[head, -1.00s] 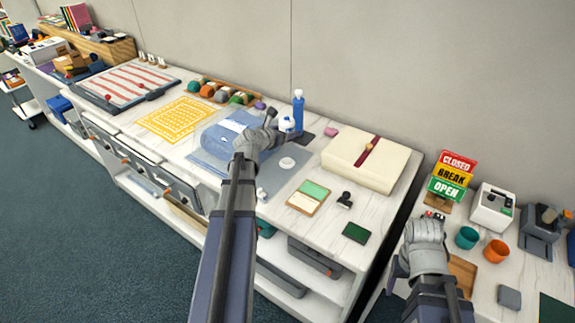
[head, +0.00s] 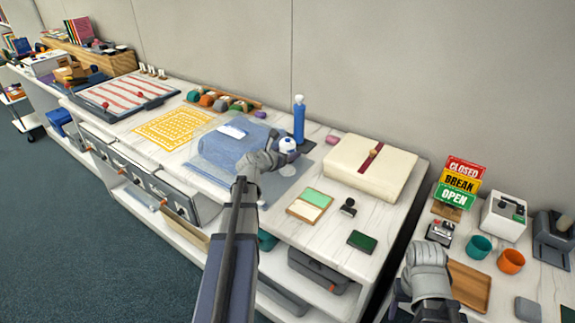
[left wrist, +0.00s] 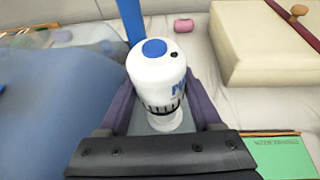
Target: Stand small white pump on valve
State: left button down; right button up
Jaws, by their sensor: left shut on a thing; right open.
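The small white pump (head: 287,144), with a blue top and a black ring low on its body, is held in my left gripper (head: 277,154). In the left wrist view the pump (left wrist: 158,80) looks upright between the purple fingers. The valve (head: 288,169) is a pale disc on the clear bag (head: 285,183); the pump is over or just behind it. I cannot tell whether they touch, as the pump's foot is partly hidden. My right gripper (head: 427,256) is open and empty over the right-hand counter.
A tall blue bottle (head: 299,122) stands close behind the pump. A blue folded blanket (head: 225,152) lies in the bag on the left. A cream box (head: 350,165) is on the right. A green-and-cream pad (head: 310,204) and a stamp (head: 348,207) lie nearer the front.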

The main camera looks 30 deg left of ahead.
pick_arm(q)
jog(key=shift+f+b, duration=1.65)
jog(key=shift+f, duration=0.15)
jog(key=shift+f, duration=0.2)
jog(key=shift+c, duration=0.3)
grip_release()
jog(key=shift+r, duration=0.1)
jog(key=shift+r, duration=0.2)
jog(key=p+v, duration=0.4)
jog(key=v, duration=0.8)
jog(key=shift+p, duration=0.3)
